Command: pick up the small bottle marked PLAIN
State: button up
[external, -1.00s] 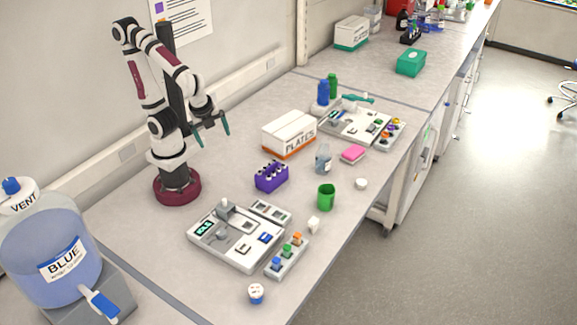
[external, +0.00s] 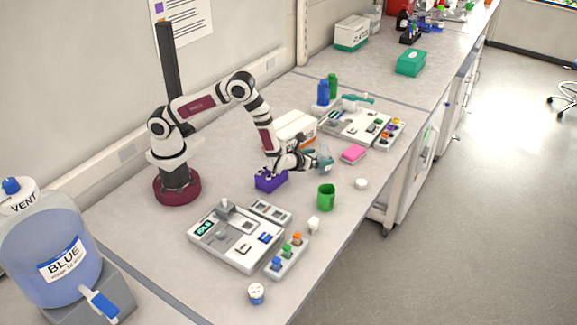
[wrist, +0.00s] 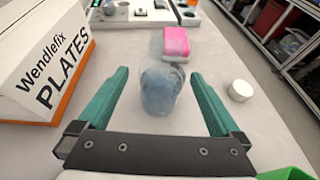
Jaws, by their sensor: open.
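A small clear bottle with bluish contents (wrist: 158,92) stands on the bench. I cannot read any marking on it in these frames. In the wrist view it shows between the two teal fingers of my gripper (wrist: 160,76), with bench visible on both sides, so the fingers are apart and not closed on it. In the external view my gripper (external: 316,160) is low over the bench beside the bottle (external: 326,158), whose left side it partly hides. How far the fingers reach around it is hard to tell.
A white PLATES box (wrist: 45,62) stands close on the left. A pink block (wrist: 176,44) is just beyond the bottle, and a white cap (wrist: 240,90) lies to the right. A green cup (external: 326,197) and purple rack (external: 270,180) are nearby.

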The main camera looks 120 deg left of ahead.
aim_at(328, 152)
jog(key=x, duration=0.5)
jog(key=shift+w+a+f, duration=0.15)
jog(key=shift+a+f, duration=0.1)
jog(key=c, duration=1.5)
jog(key=shift+r, duration=0.2)
jog(key=shift+r, duration=0.6)
notch_tip(328, 152, up, 3)
jog(key=shift+f, duration=0.1)
jog(key=w+d+r, duration=0.1)
jog(key=d+r, duration=0.1)
jog(key=d, duration=0.1)
jog(key=w+d+r, duration=0.1)
jog(key=d+r, duration=0.1)
jog(key=d, duration=0.2)
jog(key=w+d+r, duration=0.1)
jog(key=d+r, duration=0.1)
jog(key=d, duration=0.2)
jog(key=shift+d+r, duration=0.15)
jog(key=shift+r, duration=0.2)
